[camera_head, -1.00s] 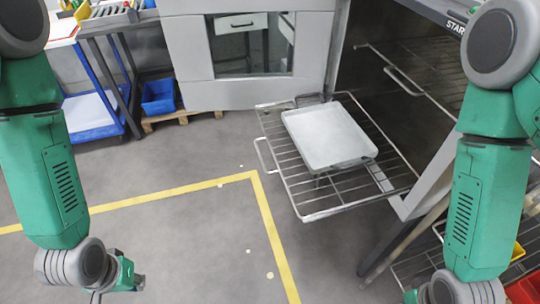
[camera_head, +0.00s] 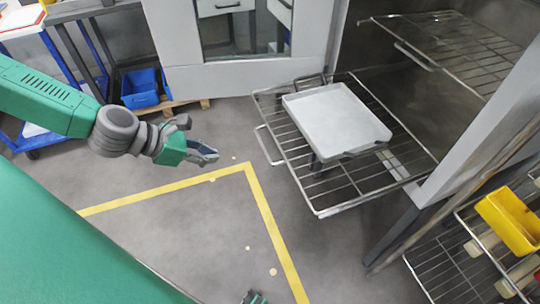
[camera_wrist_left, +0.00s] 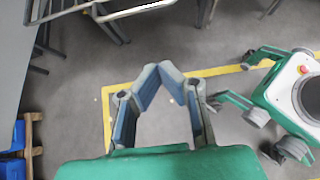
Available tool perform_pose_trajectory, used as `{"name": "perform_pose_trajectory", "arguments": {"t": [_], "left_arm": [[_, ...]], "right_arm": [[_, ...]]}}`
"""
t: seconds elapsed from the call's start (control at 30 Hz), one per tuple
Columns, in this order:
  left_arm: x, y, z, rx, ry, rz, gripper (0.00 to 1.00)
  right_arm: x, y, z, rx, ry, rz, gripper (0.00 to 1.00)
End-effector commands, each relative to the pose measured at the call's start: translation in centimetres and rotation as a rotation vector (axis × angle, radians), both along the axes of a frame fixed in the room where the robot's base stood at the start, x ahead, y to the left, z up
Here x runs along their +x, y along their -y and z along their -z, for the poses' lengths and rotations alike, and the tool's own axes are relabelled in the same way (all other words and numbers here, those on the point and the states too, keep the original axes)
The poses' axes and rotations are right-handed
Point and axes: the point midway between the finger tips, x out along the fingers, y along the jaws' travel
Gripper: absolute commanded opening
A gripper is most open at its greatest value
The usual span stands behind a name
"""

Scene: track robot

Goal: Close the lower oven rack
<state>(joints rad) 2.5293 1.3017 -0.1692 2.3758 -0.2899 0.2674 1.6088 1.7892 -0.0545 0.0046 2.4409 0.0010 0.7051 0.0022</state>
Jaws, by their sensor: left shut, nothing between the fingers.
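The lower oven rack (camera_head: 335,205) is a wire shelf pulled far out of the oven opening, with a wire handle (camera_head: 268,146) on its left front edge. A pale square tray (camera_head: 337,120) rests on the rack. My left gripper (camera_head: 212,156) is to the left of the handle, shut and empty, apart from the rack with a clear gap between. In the left wrist view its two fingers (camera_wrist_left: 161,78) meet at the tips, with only floor in sight beyond them. Metal bars (camera_wrist_left: 75,12) show at the top there.
The upper rack (camera_head: 450,55) sits inside the oven. The oven door (camera_head: 185,45) stands open behind. A yellow bin (camera_head: 510,220) lies on a wire shelf at lower right. A blue crate (camera_head: 140,88) is at the left. The floor by the yellow line (camera_head: 165,200) is clear.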

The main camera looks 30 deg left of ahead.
Motion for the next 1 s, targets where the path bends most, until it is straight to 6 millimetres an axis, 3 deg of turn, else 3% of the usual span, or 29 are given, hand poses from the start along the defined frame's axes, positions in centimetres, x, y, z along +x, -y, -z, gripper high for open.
{"name": "perform_pose_trajectory", "arguments": {"t": [0.27,0.67,1.0], "left_arm": [[1.4,1.5,2.3,0.003,-0.004,0.004,0.00],[5.8,4.9,7.5,0.001,-0.003,0.006,0.00],[8.5,7.1,5.8,0.001,0.000,0.002,0.00]], "right_arm": [[0.0,0.0,3.1,0.000,0.001,0.000,0.72],[0.0,0.0,8.0,0.000,0.000,0.000,0.72],[0.0,0.0,8.2,0.000,0.000,0.000,0.72]]}}
